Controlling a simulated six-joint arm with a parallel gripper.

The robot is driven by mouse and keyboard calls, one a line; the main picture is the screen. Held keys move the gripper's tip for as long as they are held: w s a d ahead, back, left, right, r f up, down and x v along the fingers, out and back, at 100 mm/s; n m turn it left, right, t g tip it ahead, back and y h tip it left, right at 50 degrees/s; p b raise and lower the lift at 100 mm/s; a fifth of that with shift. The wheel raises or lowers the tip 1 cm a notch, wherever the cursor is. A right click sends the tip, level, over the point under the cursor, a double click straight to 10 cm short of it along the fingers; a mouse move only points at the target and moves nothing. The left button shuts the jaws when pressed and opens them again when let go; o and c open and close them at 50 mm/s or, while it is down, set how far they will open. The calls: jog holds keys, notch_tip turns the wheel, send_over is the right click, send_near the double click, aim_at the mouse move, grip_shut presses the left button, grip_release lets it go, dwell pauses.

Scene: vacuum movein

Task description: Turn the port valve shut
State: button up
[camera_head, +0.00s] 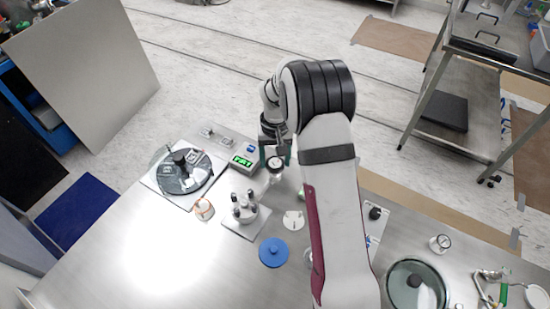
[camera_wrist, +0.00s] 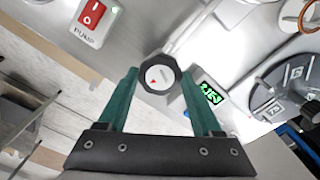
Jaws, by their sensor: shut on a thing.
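The port valve's knob (camera_wrist: 160,77) is black and many-sided, with a white face bearing a small red mark and a grey bar. In the head view the knob (camera_head: 275,163) is at the back of the steel bench, right of the green display. My gripper (camera_wrist: 158,90) has two teal fingers, one on each side of the knob, and is shut on it. In the head view my gripper (camera_head: 275,158) points down at the bench, with the valve's lower part partly visible. The knob's exact angle is hard to read.
A display box (camera_head: 242,161) with green digits stands just left of the knob. A red PUMP switch (camera_wrist: 93,15) shows in the wrist view. A round dark chamber (camera_head: 175,185), a pegged stand (camera_head: 233,227), a blue disc (camera_head: 273,252) and a glass vessel (camera_head: 440,285) are on the bench. The bench's front left is clear.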

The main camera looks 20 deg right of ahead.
aim_at(275, 163)
jog(key=m, duration=1.3)
jog(key=shift+s+m, duration=0.1)
jog(key=shift+m, duration=0.2)
dwell(0.5)
jog(key=o, duration=1.4)
jog(key=shift+c, duration=0.2)
notch_tip(275, 163, up, 16)
jog(key=shift+f, duration=0.15)
